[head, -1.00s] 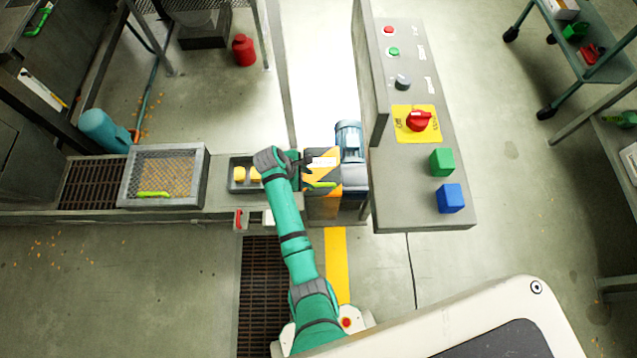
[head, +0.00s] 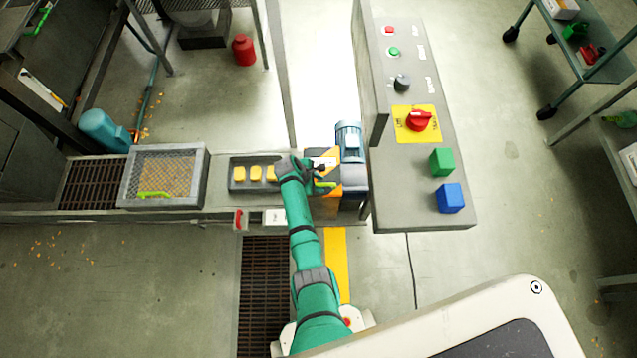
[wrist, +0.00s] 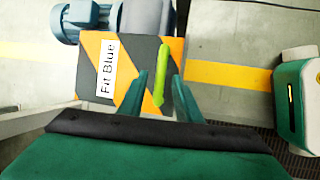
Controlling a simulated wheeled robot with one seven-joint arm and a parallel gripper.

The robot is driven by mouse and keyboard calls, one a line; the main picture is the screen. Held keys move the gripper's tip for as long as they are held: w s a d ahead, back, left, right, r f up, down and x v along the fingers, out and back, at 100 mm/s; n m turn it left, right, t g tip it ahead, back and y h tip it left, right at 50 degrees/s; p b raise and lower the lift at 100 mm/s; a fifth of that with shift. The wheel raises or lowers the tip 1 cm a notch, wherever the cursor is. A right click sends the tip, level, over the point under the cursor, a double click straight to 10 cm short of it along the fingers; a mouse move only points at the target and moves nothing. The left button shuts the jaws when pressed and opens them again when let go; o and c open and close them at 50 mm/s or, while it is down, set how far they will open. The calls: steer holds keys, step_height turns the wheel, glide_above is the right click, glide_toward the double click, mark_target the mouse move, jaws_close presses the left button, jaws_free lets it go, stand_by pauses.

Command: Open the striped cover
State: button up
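The striped cover (head: 331,158) is a box lid with orange and black diagonal stripes beside the blue motor, partly hidden by my arm in the head view. In the wrist view the cover (wrist: 124,58) looks shut and bears a white label reading "Fit Blue" (wrist: 107,68). A lime-green bar handle (wrist: 161,73) lies on it, and the handle (head: 325,184) also shows in the head view. My gripper (wrist: 160,78) is open, its two green fingers on either side of the handle with gaps visible. Whether the fingertips reach handle depth is unclear.
A blue motor (head: 348,142) stands behind the cover. The control panel (head: 400,205), with a red knob and green and blue blocks, rises close to the right. A tray (head: 238,185) of yellow blocks and a mesh-covered box (head: 128,190) lie to the left.

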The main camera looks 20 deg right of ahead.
steer(key=shift+c, duration=0.3)
jaws_close()
steer(key=shift+r, duration=0.1)
